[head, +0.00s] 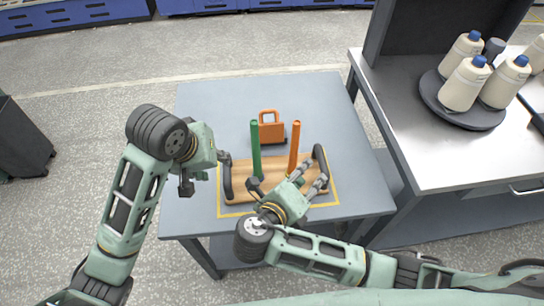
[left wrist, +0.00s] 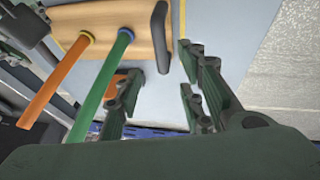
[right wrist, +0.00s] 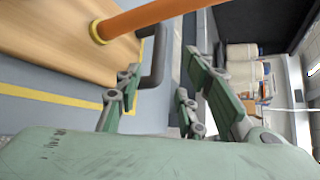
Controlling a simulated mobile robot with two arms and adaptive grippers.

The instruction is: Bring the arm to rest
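A wooden tray (head: 236,181) with dark end handles stands on the blue-grey table inside a yellow outline. A green rod (head: 256,150) and an orange rod (head: 294,148) stand upright on it. My left gripper (head: 206,172) is open and empty, just left of the tray's left handle. The left wrist view shows its spread fingers (left wrist: 160,95) with bare table between them. My right gripper (head: 288,184) is in front of the tray's right part and hides some of it. Its fingers (right wrist: 157,95) are spread, with nothing between them in the right wrist view.
An orange case-like object (head: 270,128) stands behind the rods. The table's back part (head: 220,100) is clear. A second table (head: 425,140) at the right carries cream bobbins (head: 465,85) on a dark round plate (head: 470,119). Blue bins (head: 70,15) line the back.

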